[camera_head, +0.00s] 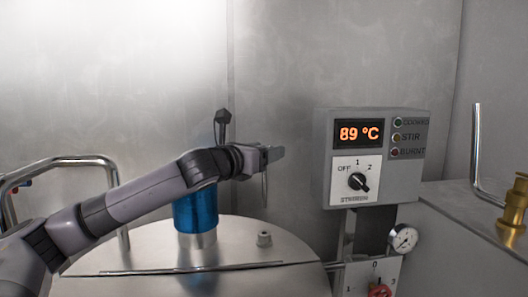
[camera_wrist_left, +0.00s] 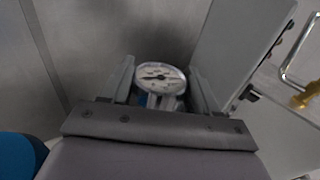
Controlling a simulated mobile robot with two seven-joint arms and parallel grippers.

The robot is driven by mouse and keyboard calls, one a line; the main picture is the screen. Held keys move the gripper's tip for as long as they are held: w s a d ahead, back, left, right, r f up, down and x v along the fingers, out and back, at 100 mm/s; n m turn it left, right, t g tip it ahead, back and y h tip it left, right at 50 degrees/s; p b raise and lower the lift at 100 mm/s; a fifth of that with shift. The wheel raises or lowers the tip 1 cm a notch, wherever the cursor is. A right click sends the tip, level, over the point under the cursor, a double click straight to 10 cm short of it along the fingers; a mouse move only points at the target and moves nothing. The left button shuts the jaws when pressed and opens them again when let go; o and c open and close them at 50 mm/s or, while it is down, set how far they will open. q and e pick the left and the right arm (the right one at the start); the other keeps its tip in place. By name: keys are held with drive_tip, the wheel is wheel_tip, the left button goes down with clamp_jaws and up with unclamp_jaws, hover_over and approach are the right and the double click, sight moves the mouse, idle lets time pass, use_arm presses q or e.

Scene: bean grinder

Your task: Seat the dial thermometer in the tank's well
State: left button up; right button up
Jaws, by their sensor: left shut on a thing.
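My left gripper (camera_head: 272,154) reaches in from the left above the tank lid (camera_head: 100,262). It is shut on the dial thermometer, whose round white face (camera_wrist_left: 160,77) shows between the fingers in the left wrist view. In the head view the thermometer's thin stem (camera_head: 265,190) hangs below the gripper, roughly upright; the gripper hides the dial there. My right gripper is not in view.
A blue cylinder (camera_head: 196,212) stands on the lid behind my arm. A control box (camera_head: 322,160) reading 89 °C is right of the gripper. Below it are a second round gauge (camera_head: 403,238) and a red knob (camera_head: 380,290). A brass fitting (camera_head: 514,205) stands far right.

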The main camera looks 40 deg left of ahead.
sight(263, 175)
use_arm(q)
drive_tip(key=shift+f+b, duration=2.05)
drive_tip(key=shift+f, duration=0.8)
drive_tip(key=shift+p, duration=0.5)
drive_tip(key=shift+p, duration=0.5)
